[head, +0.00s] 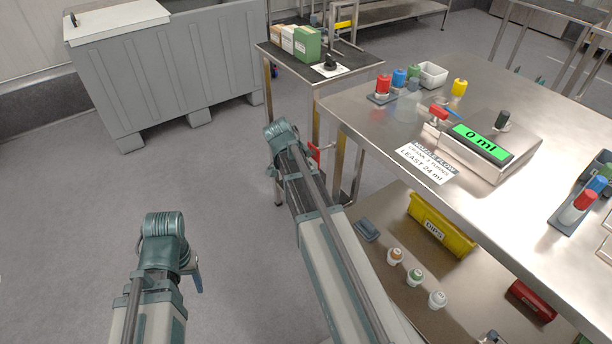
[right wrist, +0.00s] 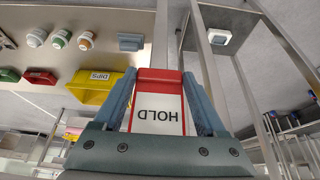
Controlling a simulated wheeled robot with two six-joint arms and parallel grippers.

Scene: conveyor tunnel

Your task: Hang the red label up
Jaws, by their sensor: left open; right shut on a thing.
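The red label is a red-and-white tag reading HOLD, upside down in the right wrist view (right wrist: 158,108). My right gripper (right wrist: 158,92) is shut on it, with a blue-grey finger at each side. In the head view, a bit of the red label (head: 314,154) shows beside the end of my right arm, near the legs of the small steel side table (head: 345,80); the arm hides most of that gripper. My left gripper (head: 196,275) is low at the left over bare floor, largely hidden behind its own wrist. It is open and apart from the label. I cannot make out a hook.
A steel worktable (head: 390,120) on the right carries a display reading 0 ml (head: 482,142) and coloured-top bottles. Its lower shelf holds a yellow DIPS bin (head: 440,226) and several small jars. A grey tub (head: 180,75) stands back left. Floor between is clear.

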